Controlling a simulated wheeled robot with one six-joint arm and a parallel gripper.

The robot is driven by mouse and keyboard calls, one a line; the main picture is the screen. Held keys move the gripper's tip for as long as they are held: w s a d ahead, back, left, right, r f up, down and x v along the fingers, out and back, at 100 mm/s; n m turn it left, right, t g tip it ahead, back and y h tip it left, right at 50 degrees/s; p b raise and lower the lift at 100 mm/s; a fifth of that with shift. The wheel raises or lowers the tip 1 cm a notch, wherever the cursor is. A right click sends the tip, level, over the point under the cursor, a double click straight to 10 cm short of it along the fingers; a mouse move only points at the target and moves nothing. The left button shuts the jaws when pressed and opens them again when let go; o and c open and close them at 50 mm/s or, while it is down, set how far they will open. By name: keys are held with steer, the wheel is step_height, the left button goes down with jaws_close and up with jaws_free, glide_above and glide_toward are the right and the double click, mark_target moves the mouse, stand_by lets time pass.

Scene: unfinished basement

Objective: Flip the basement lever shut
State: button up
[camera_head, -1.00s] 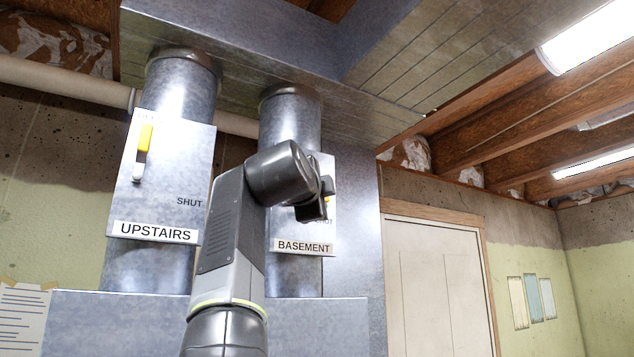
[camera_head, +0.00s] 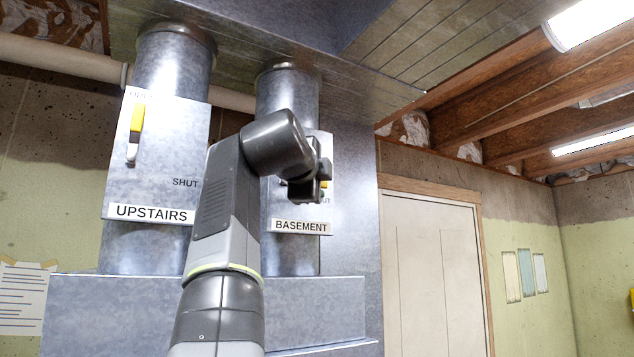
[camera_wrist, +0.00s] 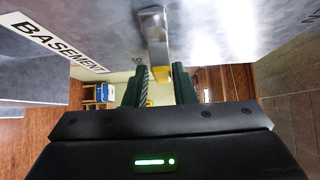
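The basement lever's yellow handle (camera_head: 325,184) shows beside my gripper (camera_head: 318,186), pointing right, just above the partly hidden SHUT mark on the BASEMENT plate (camera_head: 301,227). My gripper covers the rest of the lever in the head view. In the wrist view, the lever's silver bar (camera_wrist: 155,38) runs down toward the space between my two dark green fingers (camera_wrist: 160,88). The fingers are apart. Whether either touches the lever is unclear.
The UPSTAIRS plate (camera_head: 155,170) on the left duct has its yellow lever (camera_head: 137,118) pointing up. A metal duct box (camera_head: 310,300) lies below. A white door (camera_head: 435,270) stands to the right. Pipes and joists are overhead.

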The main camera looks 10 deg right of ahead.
steer(key=shift+o, duration=1.1)
steer(key=b+v, duration=0.3)
steer(key=v, duration=1)
steer(key=shift+s+a, duration=0.2)
steer(key=shift+s, duration=0.15)
steer(key=shift+w, duration=0.1)
steer(key=p+x, duration=0.3)
steer(key=x, duration=1)
steer(key=shift+w+d, duration=0.2)
steer(key=shift+w, duration=0.05)
steer(key=shift+r, duration=0.1)
